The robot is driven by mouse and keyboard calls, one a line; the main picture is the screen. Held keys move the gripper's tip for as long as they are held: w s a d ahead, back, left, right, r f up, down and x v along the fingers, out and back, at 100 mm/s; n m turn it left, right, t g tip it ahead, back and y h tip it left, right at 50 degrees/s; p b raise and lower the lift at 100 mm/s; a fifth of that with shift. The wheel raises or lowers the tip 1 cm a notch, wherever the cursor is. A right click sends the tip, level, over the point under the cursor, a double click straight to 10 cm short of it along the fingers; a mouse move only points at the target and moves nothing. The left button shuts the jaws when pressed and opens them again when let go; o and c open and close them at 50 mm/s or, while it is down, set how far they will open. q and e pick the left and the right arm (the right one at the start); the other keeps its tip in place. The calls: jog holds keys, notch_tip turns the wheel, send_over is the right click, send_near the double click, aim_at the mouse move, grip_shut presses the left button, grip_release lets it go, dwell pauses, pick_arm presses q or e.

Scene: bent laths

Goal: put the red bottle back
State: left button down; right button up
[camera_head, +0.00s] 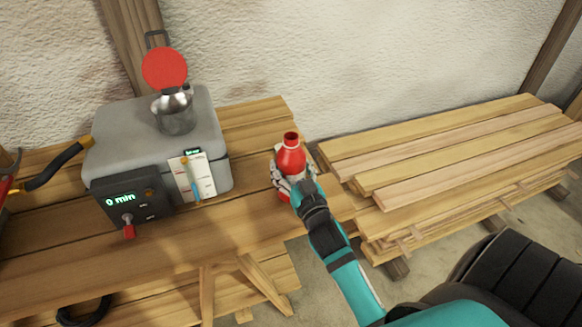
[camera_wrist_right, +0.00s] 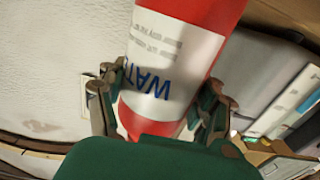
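The red bottle (camera_head: 291,157) is upright at the right end of the wooden workbench (camera_head: 140,255) in the head view. In the right wrist view the bottle (camera_wrist_right: 172,65) shows its red body and a white label with blue letters. My right gripper (camera_head: 294,184) has its fingers on both sides of the bottle's lower part, closed against it. The wrist view also shows the fingers at the label's edges. Whether the bottle's base touches the bench is hidden by the hand. My left gripper is not in view.
Stacked boards (camera_head: 450,150) lie to the right. A yellow-black hose or handle (camera_head: 60,165) is at far left.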

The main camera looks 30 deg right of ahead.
jog(key=o, duration=0.4)
jog(key=shift+w, duration=0.1)
jog(key=shift+o, duration=0.5)
jog(key=shift+r, duration=0.15)
jog(key=b+v, duration=0.1)
jog(key=v, duration=1.1)
